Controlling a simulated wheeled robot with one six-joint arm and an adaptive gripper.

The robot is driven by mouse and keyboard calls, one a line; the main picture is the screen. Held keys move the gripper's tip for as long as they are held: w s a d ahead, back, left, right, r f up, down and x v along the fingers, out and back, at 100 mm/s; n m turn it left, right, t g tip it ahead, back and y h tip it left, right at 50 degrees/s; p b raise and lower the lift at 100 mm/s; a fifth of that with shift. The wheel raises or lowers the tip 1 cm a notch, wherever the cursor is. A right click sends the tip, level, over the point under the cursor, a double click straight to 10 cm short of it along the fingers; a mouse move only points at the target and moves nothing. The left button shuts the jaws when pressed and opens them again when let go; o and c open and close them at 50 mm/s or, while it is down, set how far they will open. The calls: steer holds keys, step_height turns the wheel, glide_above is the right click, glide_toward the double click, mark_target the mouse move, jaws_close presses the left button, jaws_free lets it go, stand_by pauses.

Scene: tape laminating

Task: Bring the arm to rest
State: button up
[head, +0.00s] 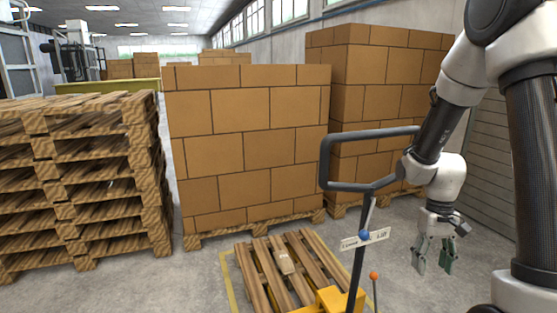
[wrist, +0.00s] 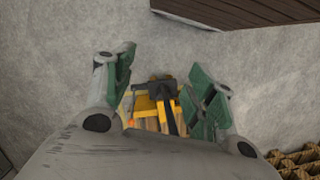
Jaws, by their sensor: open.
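My gripper (head: 433,260) hangs at the right of the head view, pointing down over the bare floor. Its green-padded fingers are apart and nothing is between them. In the wrist view my gripper (wrist: 160,85) is also open, with the yellow pallet jack (wrist: 158,105) showing far off between the fingers. My arm is bent, coming down from the upper right in the head view.
The pallet jack's grey handle (head: 325,160) rises left of my gripper. Box stacks (head: 245,140) (head: 365,70) stand behind, stacked pallets (head: 85,180) at left. Floor (head: 400,290) below my gripper is clear.

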steer(key=s+a+r+t, duration=0.1)
steer(key=s+r+t, duration=0.1)
steer(key=s+r, duration=0.2)
steer(key=s+a+r+t, duration=0.1)
steer(key=s+r, duration=0.4)
steer(key=r, duration=0.6)
steer(key=s+a+r+t, duration=0.1)
steer(key=s+r+t, duration=0.2)
steer(key=r, duration=0.5)
steer(key=shift+s+t, duration=0.4)
steer(key=shift+s, duration=0.45)
steer(key=shift+r, duration=0.1)
